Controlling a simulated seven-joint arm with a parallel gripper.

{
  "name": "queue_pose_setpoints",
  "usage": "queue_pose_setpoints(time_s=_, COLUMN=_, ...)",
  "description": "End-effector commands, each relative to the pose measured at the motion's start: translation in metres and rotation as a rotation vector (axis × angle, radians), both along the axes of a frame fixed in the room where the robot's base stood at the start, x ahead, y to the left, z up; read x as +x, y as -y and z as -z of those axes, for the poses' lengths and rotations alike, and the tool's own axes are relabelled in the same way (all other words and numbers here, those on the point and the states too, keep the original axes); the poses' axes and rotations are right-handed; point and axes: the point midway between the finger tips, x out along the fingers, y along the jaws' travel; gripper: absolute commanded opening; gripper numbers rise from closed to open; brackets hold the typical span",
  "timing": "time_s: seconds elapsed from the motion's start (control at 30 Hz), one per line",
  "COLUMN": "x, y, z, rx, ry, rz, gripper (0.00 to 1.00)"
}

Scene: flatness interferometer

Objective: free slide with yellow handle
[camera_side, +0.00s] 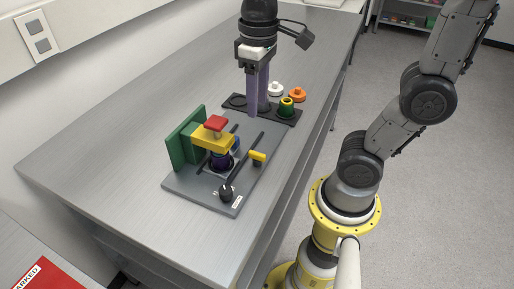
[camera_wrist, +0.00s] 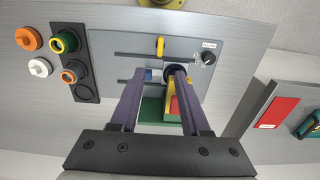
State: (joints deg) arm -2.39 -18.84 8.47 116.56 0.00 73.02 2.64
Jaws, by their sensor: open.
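The yellow handle (camera_side: 257,157) stands at the right side of the grey base plate (camera_side: 215,200), by a dark slot. The handle also shows in the wrist view (camera_wrist: 160,46), upright in the picture and beyond the fingertips. My gripper (camera_side: 255,114) points down, with long purple fingers, above the black tray area behind the plate. In the wrist view my gripper (camera_wrist: 158,73) has its fingers apart with nothing held between them. A yellow arm (camera_side: 212,139) with a red block (camera_side: 216,123) reaches from a green upright (camera_side: 185,138) over a dark purple cylinder (camera_side: 222,160).
A black knob (camera_side: 226,193) sits at the plate's front. The black tray (camera_wrist: 85,88) holds a yellow-green ring (camera_wrist: 65,42) and an orange-rimmed ring (camera_wrist: 69,76). White (camera_side: 275,89) and orange (camera_side: 297,94) caps lie beside it. The bench's front left is clear.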

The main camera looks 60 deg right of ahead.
Motion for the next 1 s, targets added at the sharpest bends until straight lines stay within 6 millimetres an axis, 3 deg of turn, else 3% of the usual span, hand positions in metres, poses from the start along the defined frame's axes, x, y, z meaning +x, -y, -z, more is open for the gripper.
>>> queue_pose_setpoints(time_s=0.27, x=0.0, y=-0.001, z=0.028, rx=-0.001, ry=-0.02, rz=-0.004, gripper=0.46)
queue_pose_setpoints(time_s=0.8, x=0.0, y=-0.001, z=0.125, rx=-0.001, ry=-0.019, rz=-0.003, gripper=0.46)
queue_pose_setpoints(time_s=1.0, x=0.001, y=-0.001, z=0.14, rx=-0.001, ry=-0.015, rz=-0.003, gripper=0.46)
